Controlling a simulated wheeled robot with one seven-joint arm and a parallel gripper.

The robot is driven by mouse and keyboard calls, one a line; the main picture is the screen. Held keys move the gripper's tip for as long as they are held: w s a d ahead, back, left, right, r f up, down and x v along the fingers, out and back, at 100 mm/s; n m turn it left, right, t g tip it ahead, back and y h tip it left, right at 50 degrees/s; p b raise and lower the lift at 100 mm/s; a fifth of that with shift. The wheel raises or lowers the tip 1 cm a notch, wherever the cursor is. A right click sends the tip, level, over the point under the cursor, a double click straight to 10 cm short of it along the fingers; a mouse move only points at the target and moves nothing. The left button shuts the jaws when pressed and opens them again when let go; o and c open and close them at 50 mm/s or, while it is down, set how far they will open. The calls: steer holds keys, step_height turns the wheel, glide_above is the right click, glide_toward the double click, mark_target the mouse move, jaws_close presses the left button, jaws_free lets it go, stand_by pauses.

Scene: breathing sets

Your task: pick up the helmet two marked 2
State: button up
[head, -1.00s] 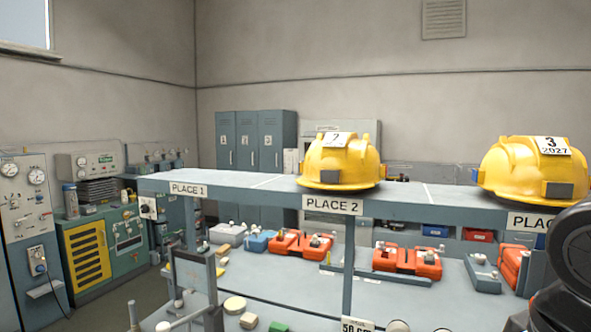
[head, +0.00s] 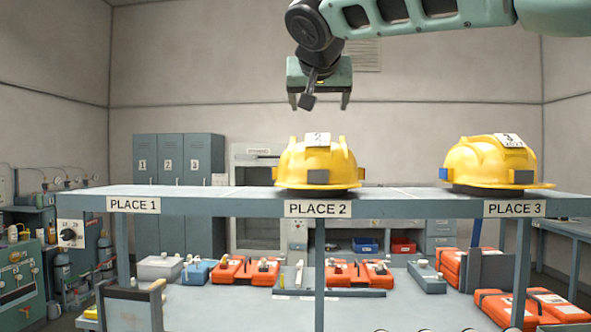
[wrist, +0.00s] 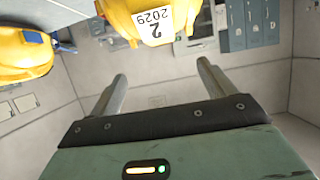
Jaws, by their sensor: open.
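The yellow helmet marked 2 (head: 317,166) sits upright on the shelf above the PLACE 2 label. Its white tag reading 2 and 2029 shows in the wrist view on the helmet (wrist: 140,18), which is cut off at the top edge. My gripper (head: 320,106) hangs above this helmet, fingers pointing down, open and empty. There is a visible gap between the fingertips and the helmet's top. In the wrist view the two fingers (wrist: 161,78) are wide apart and the helmet lies beyond them.
A second yellow helmet (head: 495,163), marked 3, stands on the shelf (head: 228,201) at PLACE 3. PLACE 1 is bare. Red cases (head: 358,274) and other boxes lie on the lower level. Grey lockers (head: 180,175) stand behind.

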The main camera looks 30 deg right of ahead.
mark_target(319, 137)
steer(key=p+x, duration=0.4)
steer(key=x, duration=0.6)
steer(key=shift+d, duration=0.1)
steer(key=p+x, duration=0.2)
steer(key=x, duration=0.1)
steer(key=p+x, duration=0.1)
steer(key=x, duration=0.1)
steer(key=shift+w+r+p, duration=0.2)
steer(key=shift+r+p, duration=0.05)
steer(key=shift+p, duration=0.1)
steer(key=shift+w+f, duration=0.15)
steer(key=shift+f, duration=0.05)
steer(key=c, duration=1.7)
